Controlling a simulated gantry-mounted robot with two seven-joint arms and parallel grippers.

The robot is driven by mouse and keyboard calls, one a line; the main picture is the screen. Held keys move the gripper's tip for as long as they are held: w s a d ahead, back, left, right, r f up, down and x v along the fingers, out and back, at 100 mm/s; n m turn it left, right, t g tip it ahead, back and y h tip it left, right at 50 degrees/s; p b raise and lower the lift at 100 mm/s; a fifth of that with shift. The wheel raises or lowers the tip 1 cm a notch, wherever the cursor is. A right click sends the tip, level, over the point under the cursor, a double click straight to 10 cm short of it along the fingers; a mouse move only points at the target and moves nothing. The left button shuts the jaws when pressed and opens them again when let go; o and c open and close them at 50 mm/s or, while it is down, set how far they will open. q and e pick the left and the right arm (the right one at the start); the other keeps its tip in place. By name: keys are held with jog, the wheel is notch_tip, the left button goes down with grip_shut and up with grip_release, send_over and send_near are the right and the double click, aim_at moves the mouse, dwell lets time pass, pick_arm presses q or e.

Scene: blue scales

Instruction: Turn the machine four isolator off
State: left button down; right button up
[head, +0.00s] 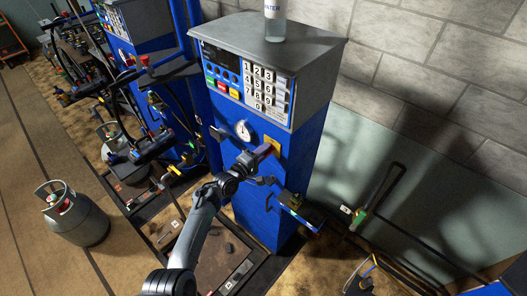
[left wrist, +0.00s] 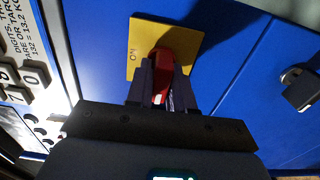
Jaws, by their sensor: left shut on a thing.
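The isolator is a red handle (left wrist: 161,62) on a yellow plate (left wrist: 190,38), set in the blue front panel of a scale machine. The word ON shows at the plate's left edge in the left wrist view. In the head view the yellow plate (head: 273,143) is partly covered by my gripper. My left gripper (head: 264,152) is at the plate, its fingers on both sides of the red handle and shut on it; it also shows in the left wrist view (left wrist: 162,82). The fingers hide part of the handle. My right gripper is not in view.
The machine's grey keypad head (head: 262,85) carries a water bottle (head: 275,20). A round gauge (head: 243,130) sits left of the isolator. A bracket (head: 293,203) sticks out lower right. A gas cylinder (head: 72,215) stands on the floor at left, near more blue machines.

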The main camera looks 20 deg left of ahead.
pick_arm(q)
jog(key=c, duration=1.1)
grip_release()
jog(key=shift+s+a, duration=0.2)
jog(key=shift+s, duration=0.35)
jog(key=v, duration=0.9)
jog(key=shift+s+a, duration=0.1)
jog(key=shift+s, duration=0.25)
